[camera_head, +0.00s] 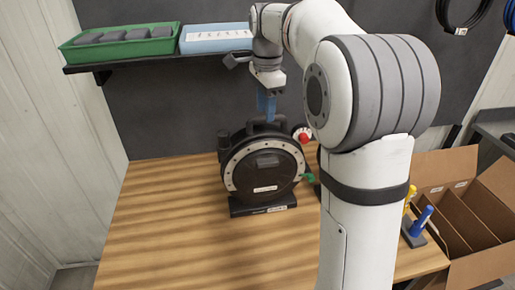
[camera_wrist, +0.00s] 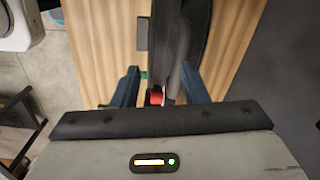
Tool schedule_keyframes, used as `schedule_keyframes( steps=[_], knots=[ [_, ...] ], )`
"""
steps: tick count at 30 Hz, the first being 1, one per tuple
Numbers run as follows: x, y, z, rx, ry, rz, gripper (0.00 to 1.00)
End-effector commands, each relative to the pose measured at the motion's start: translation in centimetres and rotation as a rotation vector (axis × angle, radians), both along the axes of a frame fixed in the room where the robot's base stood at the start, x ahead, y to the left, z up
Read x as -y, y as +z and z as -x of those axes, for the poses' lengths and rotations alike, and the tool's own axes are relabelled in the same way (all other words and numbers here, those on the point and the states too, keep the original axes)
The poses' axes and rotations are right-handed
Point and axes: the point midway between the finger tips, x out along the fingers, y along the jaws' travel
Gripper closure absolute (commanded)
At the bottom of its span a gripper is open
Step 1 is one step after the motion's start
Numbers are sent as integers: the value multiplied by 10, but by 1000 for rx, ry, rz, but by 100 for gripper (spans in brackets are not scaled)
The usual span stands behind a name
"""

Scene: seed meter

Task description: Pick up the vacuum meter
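The vacuum meter (camera_head: 264,168) is a round black housing with a light, bolted rim. It stands upright on a dark base on the wooden table, with a black handle on top. My gripper (camera_head: 266,104) points down, just above the handle. In the wrist view, my gripper's two blue fingers (camera_wrist: 160,82) are apart, with the meter's dark upper edge (camera_wrist: 190,35) running into the gap between them. I cannot tell whether either finger touches it. The gripper looks open and holds nothing visible. My arm hides part of the table's right side.
A shelf above carries a green bin (camera_head: 120,46) and a blue bin (camera_head: 214,38). A red knob (camera_head: 304,138) and a green lever (camera_head: 309,178) are at the meter's right. Blue-handled tool (camera_head: 422,220) and a cardboard box (camera_head: 450,222) are farther right. The table's left side is clear.

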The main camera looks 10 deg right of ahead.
Motion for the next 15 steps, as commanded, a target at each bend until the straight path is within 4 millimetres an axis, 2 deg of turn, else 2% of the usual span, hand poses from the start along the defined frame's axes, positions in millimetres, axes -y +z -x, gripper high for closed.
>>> schedule_keyframes(
  steps=[1, 6, 15],
  knots=[
    [-1, 11, -11, -8, -52, -2, 60],
    [-1, 19, -29, -24, -173, -2, 60],
    [-1, -11, -31, -27, -193, -2, 60]
  ],
)
